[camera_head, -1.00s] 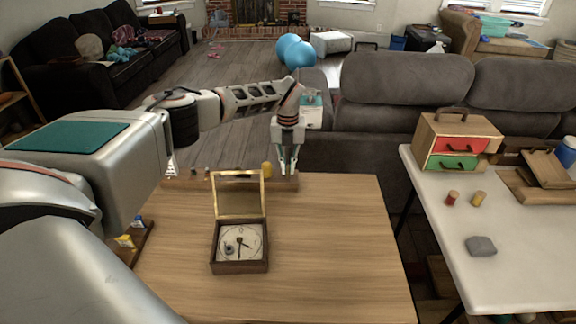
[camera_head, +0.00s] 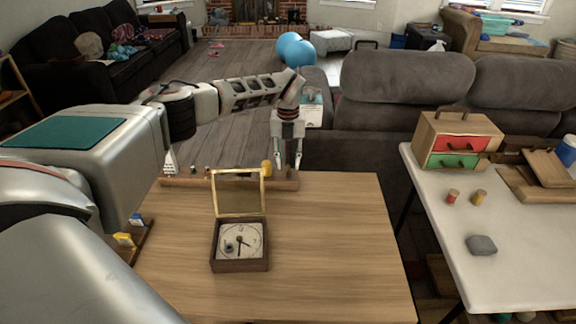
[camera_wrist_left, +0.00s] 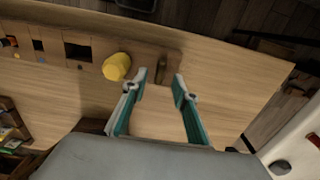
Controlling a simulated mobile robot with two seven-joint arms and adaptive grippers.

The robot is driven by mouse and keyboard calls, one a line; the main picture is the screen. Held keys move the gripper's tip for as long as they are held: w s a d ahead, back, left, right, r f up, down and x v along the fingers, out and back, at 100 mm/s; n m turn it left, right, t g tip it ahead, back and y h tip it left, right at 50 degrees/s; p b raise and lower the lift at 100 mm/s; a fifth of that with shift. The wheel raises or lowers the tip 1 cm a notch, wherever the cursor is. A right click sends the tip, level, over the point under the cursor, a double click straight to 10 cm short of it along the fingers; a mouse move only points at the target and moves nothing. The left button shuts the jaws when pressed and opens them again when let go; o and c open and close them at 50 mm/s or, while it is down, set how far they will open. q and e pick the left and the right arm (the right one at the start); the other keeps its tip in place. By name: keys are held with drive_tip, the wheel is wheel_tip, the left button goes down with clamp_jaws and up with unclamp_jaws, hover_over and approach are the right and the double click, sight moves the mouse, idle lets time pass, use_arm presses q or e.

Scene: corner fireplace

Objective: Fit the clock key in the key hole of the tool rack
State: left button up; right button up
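The tool rack (camera_head: 225,184) is a brown wooden strip along the far edge of the wooden table. In the left wrist view the rack (camera_wrist_left: 100,62) shows dark holes and a yellow-handled tool (camera_wrist_left: 117,67). A small dark brass piece, which looks like the clock key (camera_wrist_left: 159,68), is at a narrow dark slot beside the yellow handle. How deep it sits cannot be told. My left gripper (camera_head: 290,166) is above the rack's right end, fingers apart. In the wrist view its fingertips (camera_wrist_left: 160,86) lie either side of the key, with gaps. My right gripper is out of view.
An open clock box (camera_head: 240,266) with a raised lid stands mid-table, in front of the rack. A small holder with yellow and blue items (camera_head: 124,240) is at the left edge. A white table (camera_head: 520,270) stands right. The wooden table's right part is clear.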

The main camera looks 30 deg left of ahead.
use_arm(q)
wheel_tip(320, 180, up, 10)
idle(0.3)
